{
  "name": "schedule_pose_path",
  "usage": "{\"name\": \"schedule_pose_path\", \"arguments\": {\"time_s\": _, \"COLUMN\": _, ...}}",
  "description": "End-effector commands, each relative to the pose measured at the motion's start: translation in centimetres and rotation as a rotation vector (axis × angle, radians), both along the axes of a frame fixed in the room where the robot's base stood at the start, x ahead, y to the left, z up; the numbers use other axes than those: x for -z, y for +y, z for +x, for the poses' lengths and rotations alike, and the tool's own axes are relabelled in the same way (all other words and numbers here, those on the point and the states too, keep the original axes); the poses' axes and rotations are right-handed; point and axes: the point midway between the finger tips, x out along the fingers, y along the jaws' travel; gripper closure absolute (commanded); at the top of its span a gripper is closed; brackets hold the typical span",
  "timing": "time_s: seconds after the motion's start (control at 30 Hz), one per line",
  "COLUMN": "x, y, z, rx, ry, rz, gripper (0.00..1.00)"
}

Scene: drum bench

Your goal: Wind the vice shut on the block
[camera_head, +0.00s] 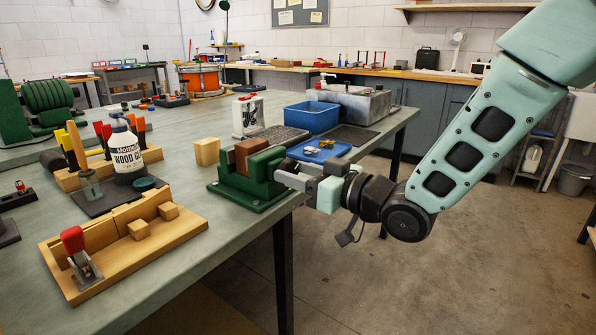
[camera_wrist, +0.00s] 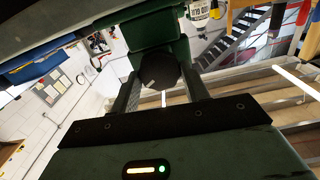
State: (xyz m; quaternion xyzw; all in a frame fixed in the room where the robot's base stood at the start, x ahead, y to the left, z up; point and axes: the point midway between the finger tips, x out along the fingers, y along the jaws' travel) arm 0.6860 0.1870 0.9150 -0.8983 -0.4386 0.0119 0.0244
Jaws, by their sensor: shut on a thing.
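The green vice (camera_head: 262,170) stands at the near right edge of the bench. A reddish-brown block (camera_head: 246,150) sits between its jaws; whether both jaws touch it I cannot tell. My gripper (camera_head: 292,174) reaches in from the right at the vice's outer end. In the wrist view, my gripper (camera_wrist: 162,88) has its two fingers on either side of a dark round knob (camera_wrist: 160,72) at the end of the green vice (camera_wrist: 158,30), and is shut on it. In the head view the fingers hide the knob.
A pale wooden block (camera_head: 206,151) stands left of the vice. A blue tray (camera_head: 318,150) and a blue bin (camera_head: 311,116) lie behind it. A wooden fixture (camera_head: 125,240) with a red-handled clamp and a glue bottle (camera_head: 126,150) are further left. Floor right of the bench is clear.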

Motion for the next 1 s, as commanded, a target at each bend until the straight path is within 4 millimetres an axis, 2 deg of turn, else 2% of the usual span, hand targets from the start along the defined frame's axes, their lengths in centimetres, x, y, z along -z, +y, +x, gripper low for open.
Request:
{"name": "schedule_pose_path", "arguments": {"time_s": 0.47, "x": 0.40, "y": -0.17, "z": -0.07, "rx": 0.002, "ry": 0.017, "rz": 0.002, "gripper": 0.77}}
{"name": "schedule_pose_path", "arguments": {"time_s": 0.5, "x": 0.39, "y": -0.17, "z": -0.07, "rx": 0.002, "ry": 0.017, "rz": 0.002, "gripper": 0.43}}
{"name": "schedule_pose_path", "arguments": {"time_s": 0.53, "x": 0.37, "y": -0.15, "z": -0.07, "rx": 0.002, "ry": 0.016, "rz": 0.002, "gripper": 0.35}}
{"name": "schedule_pose_path", "arguments": {"time_s": 0.57, "x": 0.34, "y": -0.14, "z": -0.06, "rx": 0.002, "ry": 0.016, "rz": 0.002, "gripper": 0.33}}
{"name": "schedule_pose_path", "arguments": {"time_s": 1.0, "x": 0.09, "y": -0.24, "z": -0.15, "rx": 0.001, "ry": 0.011, "rz": 0.006, "gripper": 0.33}}
